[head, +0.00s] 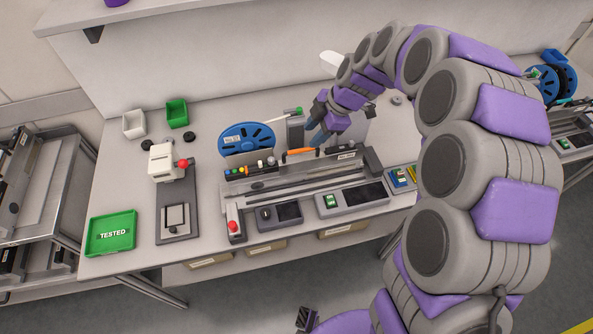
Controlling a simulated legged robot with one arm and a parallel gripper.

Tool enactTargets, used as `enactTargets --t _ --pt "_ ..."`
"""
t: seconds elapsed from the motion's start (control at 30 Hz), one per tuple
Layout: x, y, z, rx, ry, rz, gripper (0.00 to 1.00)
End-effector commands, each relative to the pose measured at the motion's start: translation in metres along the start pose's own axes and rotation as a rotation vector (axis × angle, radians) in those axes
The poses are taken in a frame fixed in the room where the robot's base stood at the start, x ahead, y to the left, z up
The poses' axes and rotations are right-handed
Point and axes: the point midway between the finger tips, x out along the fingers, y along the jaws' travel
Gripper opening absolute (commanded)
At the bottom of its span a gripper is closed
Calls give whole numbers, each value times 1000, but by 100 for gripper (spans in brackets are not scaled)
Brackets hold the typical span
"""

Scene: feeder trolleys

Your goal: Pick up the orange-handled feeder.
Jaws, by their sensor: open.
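The feeder's orange handle (299,151) shows at the middle of the bench, at the back of a long grey fixture (290,187). A blue reel (247,139) stands just left of the handle. The feeder's body is hard to make out, and I cannot tell whether the reel belongs to it. My gripper (317,139) is at the end of my purple and grey arm, just above and right of the handle. It is open. At this size I cannot tell whether the fingers touch the handle or are apart from it.
A green TESTED tray (111,233), a white device with a red knob (168,162) and two small bins, one green (177,112), stand to the left. Small units (355,199) line the front edge. A trolley (30,190) stands at far left. The arm hides much of the right.

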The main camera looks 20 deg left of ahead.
Motion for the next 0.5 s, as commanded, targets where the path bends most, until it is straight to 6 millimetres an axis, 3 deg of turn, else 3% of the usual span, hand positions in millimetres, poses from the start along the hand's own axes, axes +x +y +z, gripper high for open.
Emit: enactTargets --t 0.2,0.5 --pt "41 -1 0 1 -1 -3 43" --pt "57 0 1 0 0 4 43"
